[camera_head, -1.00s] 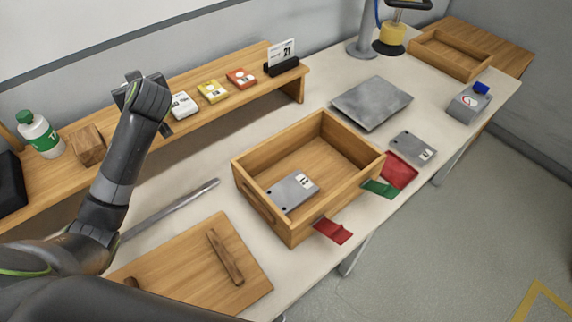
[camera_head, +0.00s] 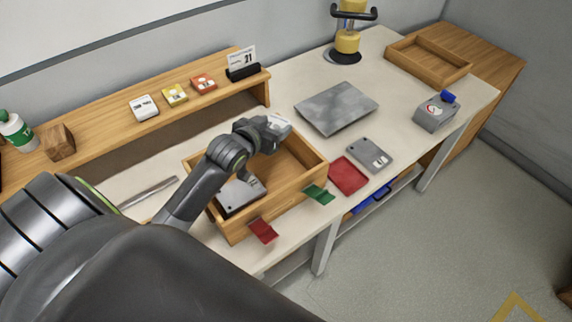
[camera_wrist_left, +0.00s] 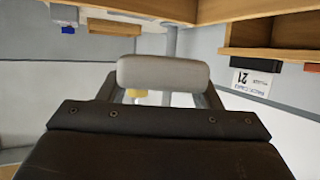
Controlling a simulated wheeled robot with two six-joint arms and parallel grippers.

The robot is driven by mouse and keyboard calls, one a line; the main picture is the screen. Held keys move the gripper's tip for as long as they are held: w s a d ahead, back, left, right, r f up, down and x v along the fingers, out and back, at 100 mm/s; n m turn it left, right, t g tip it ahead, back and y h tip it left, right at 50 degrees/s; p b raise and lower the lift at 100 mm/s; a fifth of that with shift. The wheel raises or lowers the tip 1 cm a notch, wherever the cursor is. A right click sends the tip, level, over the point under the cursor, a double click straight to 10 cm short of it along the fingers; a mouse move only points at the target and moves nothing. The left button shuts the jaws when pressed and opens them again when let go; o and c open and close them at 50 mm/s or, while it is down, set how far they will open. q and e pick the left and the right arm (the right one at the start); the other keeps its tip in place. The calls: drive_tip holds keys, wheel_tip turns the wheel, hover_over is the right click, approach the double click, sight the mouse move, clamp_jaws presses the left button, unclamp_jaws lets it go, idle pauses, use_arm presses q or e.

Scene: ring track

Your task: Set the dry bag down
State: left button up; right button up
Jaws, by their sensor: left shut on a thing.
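My left gripper (camera_head: 276,130) is over the far part of the open wooden box (camera_head: 313,178), its fingers small and partly hidden. It is shut on a pale, rounded thing, seemingly the dry bag (camera_head: 280,123). In the left wrist view the pale grey dry bag (camera_wrist_left: 163,73) sits crosswise between the fingers, clear of other things around it. A grey plate-like unit (camera_head: 238,195) lies in the near left part of the box, partly behind my arm. My right gripper is not in view.
Red (camera_head: 262,230) and green (camera_head: 318,194) tabs stick out at the box's front. A red pad (camera_head: 348,176), a grey unit (camera_head: 370,154) and a grey slab (camera_head: 337,107) lie right of it. The shelf (camera_head: 110,124) with small packs and a calendar (camera_head: 242,63) runs behind.

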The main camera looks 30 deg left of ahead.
use_arm(q)
drive_tip(key=shift+d+f, duration=0.5)
drive_tip(key=shift+d, duration=0.3)
wheel_tip(320, 180, down, 9)
drive_tip(key=shift+a+f+p, duration=0.1)
drive_tip(key=shift+p, duration=0.3)
drive_tip(key=shift+f+b, duration=0.4)
drive_tip(key=shift+f, duration=0.2)
drive_tip(key=o, duration=1)
drive_tip(key=shift+c, duration=0.2)
drive_tip(key=shift+r, duration=0.1)
